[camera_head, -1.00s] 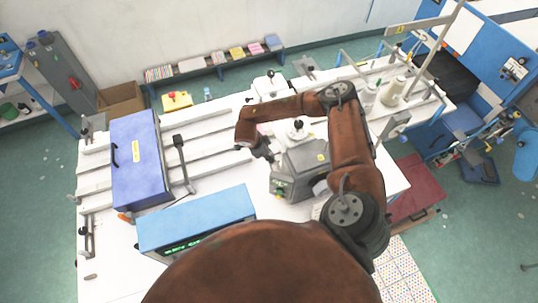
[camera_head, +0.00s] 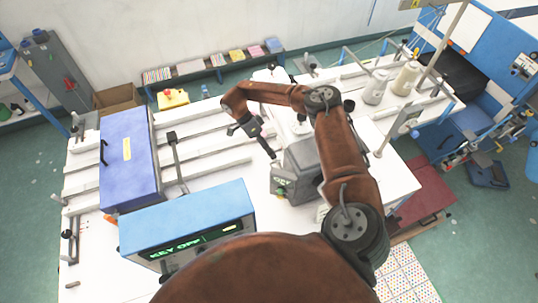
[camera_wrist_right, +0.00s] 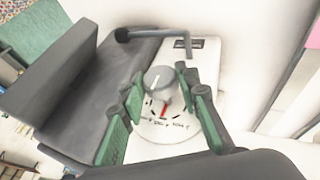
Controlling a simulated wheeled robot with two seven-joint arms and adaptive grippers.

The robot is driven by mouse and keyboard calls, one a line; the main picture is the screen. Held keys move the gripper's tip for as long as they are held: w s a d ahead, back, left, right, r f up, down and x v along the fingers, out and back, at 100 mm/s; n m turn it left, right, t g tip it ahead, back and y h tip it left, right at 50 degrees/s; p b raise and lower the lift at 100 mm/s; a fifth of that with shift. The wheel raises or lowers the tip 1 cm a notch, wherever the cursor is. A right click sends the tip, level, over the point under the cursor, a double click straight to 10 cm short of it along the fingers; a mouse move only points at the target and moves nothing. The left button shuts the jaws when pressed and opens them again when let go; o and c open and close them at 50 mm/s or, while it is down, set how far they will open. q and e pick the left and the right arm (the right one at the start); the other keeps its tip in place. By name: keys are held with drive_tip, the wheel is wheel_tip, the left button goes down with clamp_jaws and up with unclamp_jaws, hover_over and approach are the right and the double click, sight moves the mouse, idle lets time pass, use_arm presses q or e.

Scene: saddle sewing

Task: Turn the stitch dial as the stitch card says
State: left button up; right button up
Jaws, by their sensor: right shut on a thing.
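The stitch dial (camera_wrist_right: 158,78) is a round grey knob with a white line, on a white plate (camera_wrist_right: 205,58) in the right wrist view. A red mark and small black print show on the plate below the knob. The print is too small to read. My right gripper (camera_wrist_right: 164,92) has its green-padded fingers on either side of the knob and is shut on it. In the head view my right gripper (camera_head: 270,150) points down beside the grey machine body (camera_head: 302,165); the dial cannot be made out there. I cannot identify the stitch card. My left gripper is not in view.
A blue box with a green-lit display (camera_head: 185,220) stands at the front of the white table, and a blue-violet case (camera_head: 128,165) at its left. Thread cones (camera_head: 405,78) stand at the back right. A dark rod (camera_wrist_right: 155,33) and bent bar are beyond the dial.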

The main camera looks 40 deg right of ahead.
drive_tip(key=shift+w, duration=0.1)
idle(0.4)
drive_tip(key=o, duration=1.2)
drive_tip(key=shift+g, duration=0.3)
drive_tip(key=shift+c, duration=0.2)
drive_tip(key=v, duration=1.2)
